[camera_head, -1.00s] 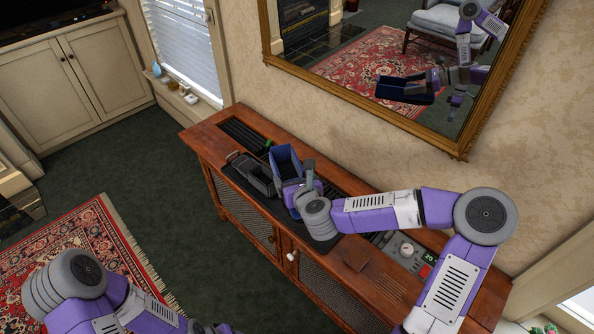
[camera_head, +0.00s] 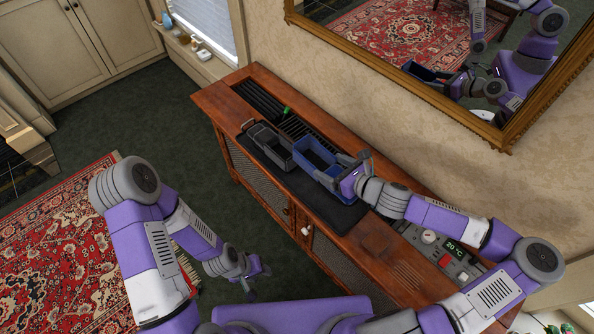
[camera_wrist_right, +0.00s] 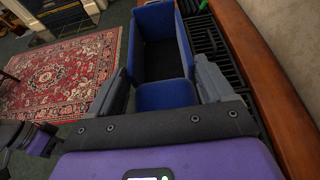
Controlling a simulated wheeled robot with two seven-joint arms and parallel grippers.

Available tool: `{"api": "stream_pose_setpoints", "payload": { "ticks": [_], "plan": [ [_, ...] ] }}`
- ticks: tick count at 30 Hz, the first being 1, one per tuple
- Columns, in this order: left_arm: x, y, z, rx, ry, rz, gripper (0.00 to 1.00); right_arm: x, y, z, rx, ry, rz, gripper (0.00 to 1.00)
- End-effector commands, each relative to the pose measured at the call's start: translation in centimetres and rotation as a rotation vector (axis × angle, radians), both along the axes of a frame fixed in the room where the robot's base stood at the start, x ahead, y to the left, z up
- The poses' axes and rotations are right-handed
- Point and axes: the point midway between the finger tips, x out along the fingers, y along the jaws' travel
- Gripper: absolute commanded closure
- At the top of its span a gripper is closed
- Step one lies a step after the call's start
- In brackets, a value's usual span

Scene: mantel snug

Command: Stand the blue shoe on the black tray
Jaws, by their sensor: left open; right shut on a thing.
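The blue shoe (camera_head: 316,160) looks like a long, open-topped blue box with a dark inside. It is level, opening up, over the back part of the flat black tray (camera_head: 335,209); whether its base touches the tray I cannot tell. My right gripper (camera_head: 346,174) is shut on its near right end. In the right wrist view the shoe (camera_wrist_right: 160,92) sits between the two fingers. My left gripper (camera_head: 257,279) is open and empty, low in front of the cabinet.
A black open container (camera_head: 268,144) stands on the tray, left of the blue shoe. The wooden cabinet (camera_head: 215,99) has dark slatted grilles behind the tray. A small green item (camera_head: 287,110) lies there. Control knobs and a display (camera_head: 452,246) are at the right. The tray's front right is bare.

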Motion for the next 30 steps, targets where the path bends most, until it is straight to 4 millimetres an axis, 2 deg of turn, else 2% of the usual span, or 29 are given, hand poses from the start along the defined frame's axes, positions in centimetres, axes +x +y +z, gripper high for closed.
{"api": "stream_pose_setpoints", "payload": {
  "ticks": [4,12,17,24,30],
  "plan": [
    [0.0,0.0,-0.4,0.000,-0.001,0.000,0.55,-0.4,0.1,-0.5,-0.001,-0.001,0.036,0.72],
    [0.0,0.0,-2.7,0.000,-0.001,0.000,0.55,-0.4,0.1,-5.4,0.001,0.002,0.040,0.72],
    [0.0,0.0,-3.1,0.000,-0.001,0.000,0.55,-0.4,0.1,-6.4,-0.003,-0.001,0.040,0.72],
    [0.0,0.0,-4.6,0.000,-0.001,0.000,0.55,-0.4,0.1,-9.6,-0.001,0.002,0.040,0.72],
    [0.0,0.0,-4.5,0.000,-0.001,0.000,0.55,-0.4,0.1,-9.8,-0.005,0.002,0.040,0.72]
  ]
}}
